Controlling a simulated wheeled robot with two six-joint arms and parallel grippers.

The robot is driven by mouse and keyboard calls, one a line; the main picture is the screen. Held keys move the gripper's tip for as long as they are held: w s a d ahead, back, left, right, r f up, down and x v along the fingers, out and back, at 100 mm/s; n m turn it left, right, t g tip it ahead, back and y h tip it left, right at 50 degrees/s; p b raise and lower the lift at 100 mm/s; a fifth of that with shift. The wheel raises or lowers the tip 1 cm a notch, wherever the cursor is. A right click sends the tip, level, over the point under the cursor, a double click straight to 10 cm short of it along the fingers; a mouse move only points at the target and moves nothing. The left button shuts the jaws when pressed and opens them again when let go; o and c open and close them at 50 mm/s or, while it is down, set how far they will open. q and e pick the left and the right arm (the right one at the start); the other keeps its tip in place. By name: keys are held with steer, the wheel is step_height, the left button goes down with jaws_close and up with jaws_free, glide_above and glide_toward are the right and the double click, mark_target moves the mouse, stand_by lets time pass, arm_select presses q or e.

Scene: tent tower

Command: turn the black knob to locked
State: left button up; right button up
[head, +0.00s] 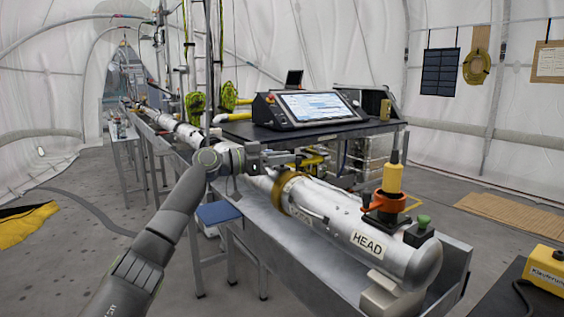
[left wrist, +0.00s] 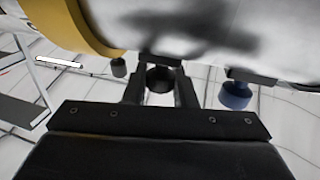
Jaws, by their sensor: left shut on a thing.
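The black knob (left wrist: 160,79) shows in the left wrist view, between my left gripper's fingers, under the white cylinder. My left gripper (left wrist: 159,90) is shut on it. In the head view my left gripper (head: 284,158) reaches in from the left, at the far end of the white cylinder labelled HEAD (head: 335,215), close to its brass-coloured ring (head: 286,191). The knob cannot be made out in the head view. Its locked or unlocked marking is not readable. My right gripper is not in view.
A blue knob (left wrist: 236,96) and a small grey-green knob (left wrist: 118,67) flank the black one in the wrist view. A tablet screen (head: 316,106) stands on the dark table behind. An orange-and-yellow fitting (head: 391,190) stands on the cylinder's near end.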

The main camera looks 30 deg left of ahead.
arm_select(q)
steer(key=shift+f+m+g+h, duration=0.1)
steer(key=shift+m+g+h, duration=0.2)
steer(key=shift+h, duration=0.1)
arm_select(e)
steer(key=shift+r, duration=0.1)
arm_select(q)
steer(key=shift+m+g+h, duration=0.4)
steer(key=shift+g+h, duration=0.1)
steer(key=shift+h, duration=0.1)
steer(key=shift+m+g+h, duration=0.4)
steer(key=shift+m+g, duration=0.1)
steer(key=shift+m+g+h+p, duration=0.3)
steer(key=shift+g+h+p, duration=0.1)
steer(key=shift+g, duration=0.1)
steer(key=shift+m+g+h+p, duration=0.3)
steer(key=shift+m, duration=0.1)
steer(key=shift+g, duration=0.3)
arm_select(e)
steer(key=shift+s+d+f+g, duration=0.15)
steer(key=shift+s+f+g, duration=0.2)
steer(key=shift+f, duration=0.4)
